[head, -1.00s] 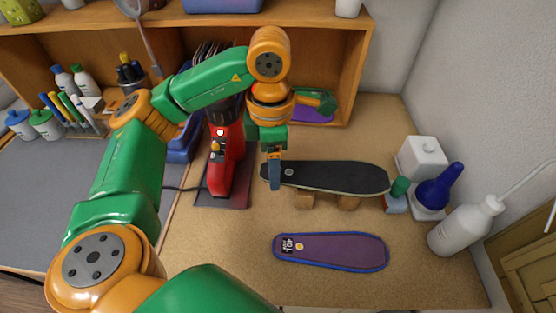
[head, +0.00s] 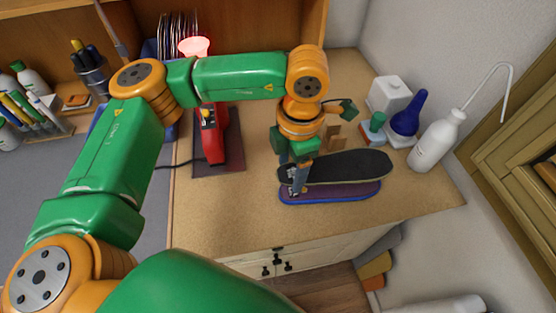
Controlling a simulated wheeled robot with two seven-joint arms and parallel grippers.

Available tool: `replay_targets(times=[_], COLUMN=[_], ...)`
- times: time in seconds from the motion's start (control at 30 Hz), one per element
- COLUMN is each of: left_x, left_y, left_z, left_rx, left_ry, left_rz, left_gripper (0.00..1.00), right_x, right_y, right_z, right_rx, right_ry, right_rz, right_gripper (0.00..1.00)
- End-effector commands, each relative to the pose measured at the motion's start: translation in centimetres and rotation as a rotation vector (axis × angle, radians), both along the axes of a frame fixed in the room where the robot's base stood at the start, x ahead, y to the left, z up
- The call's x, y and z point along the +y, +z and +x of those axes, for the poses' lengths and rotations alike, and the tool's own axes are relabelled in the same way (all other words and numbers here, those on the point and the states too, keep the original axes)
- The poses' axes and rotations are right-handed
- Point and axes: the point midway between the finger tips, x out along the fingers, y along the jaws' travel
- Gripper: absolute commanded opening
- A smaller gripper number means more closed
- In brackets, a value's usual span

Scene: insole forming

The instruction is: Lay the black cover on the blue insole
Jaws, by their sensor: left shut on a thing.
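The black cover (head: 350,167) is a long dark board-like piece with rounded ends. My left gripper (head: 299,181) is shut on its left end. The blue insole (head: 335,193) lies on the cork-coloured worktop, with a purple top face and a blue rim. The cover is over the insole's far side and hides much of it; only the near strip and left end of the insole show. The cover's right end reaches beyond the insole's right end. I cannot tell whether the two touch. My right gripper is not in view.
Small wooden blocks (head: 335,135) stand bare behind the cover. A red device (head: 211,135) on a dark mat is to the left. A white box bottle (head: 388,95), a blue bottle (head: 408,116) and a white wash bottle (head: 437,141) stand at the right. The worktop's front left is clear.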

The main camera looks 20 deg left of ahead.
Motion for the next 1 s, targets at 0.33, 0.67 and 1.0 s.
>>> replay_targets(times=[0.33,0.67,1.0], left_x=[0.0,0.0,0.0], left_y=[-4.8,-6.7,-6.6], left_z=[0.0,0.0,0.0], left_rx=[0.002,0.000,0.001], left_ry=[0.000,0.000,0.000], left_rz=[-0.001,-0.001,-0.001], left_gripper=[0.26,0.26,0.26], right_x=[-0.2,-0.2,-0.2], right_y=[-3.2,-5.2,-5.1], right_z=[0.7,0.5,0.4], right_rx=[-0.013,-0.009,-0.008], right_ry=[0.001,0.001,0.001], right_rz=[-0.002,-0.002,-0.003], right_gripper=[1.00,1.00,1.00])
